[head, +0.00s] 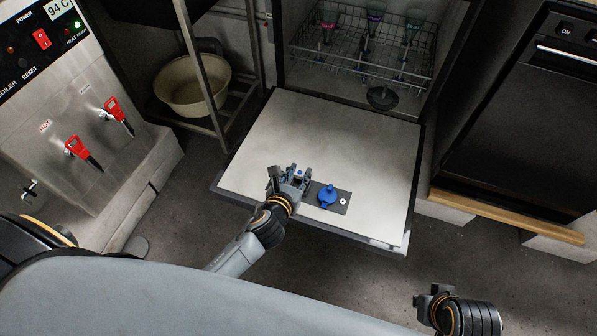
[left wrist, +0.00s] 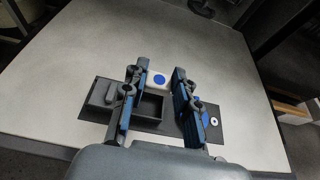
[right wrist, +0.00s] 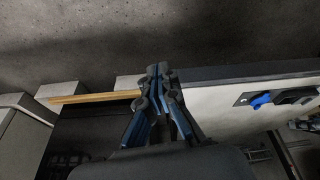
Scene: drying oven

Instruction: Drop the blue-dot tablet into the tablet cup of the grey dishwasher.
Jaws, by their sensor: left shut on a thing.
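The blue-dot tablet (left wrist: 158,79), a white block with a round blue dot, is between the fingertips of my left gripper (left wrist: 160,72) in the left wrist view. The head view shows my left gripper (head: 289,176) over the opened door (head: 265,130) of the grey dishwasher. The tablet cup (left wrist: 151,106) is an open dark recess in the dispenser plate, seen between and below the fingers, with its flap (left wrist: 103,93) at the left. The tablet's height above the plate is hard to tell. My right gripper (head: 433,297) is shut and empty, away from the door; its fingers (right wrist: 159,72) meet in the right wrist view.
A blue cap (head: 327,196) sits on the dispenser plate (head: 341,206) right of my left gripper. A wire rack (head: 350,65) with several glasses is inside the dishwasher. A boiler (head: 75,110) stands left, a beige basin (head: 192,85) behind, a black appliance (head: 520,120) right.

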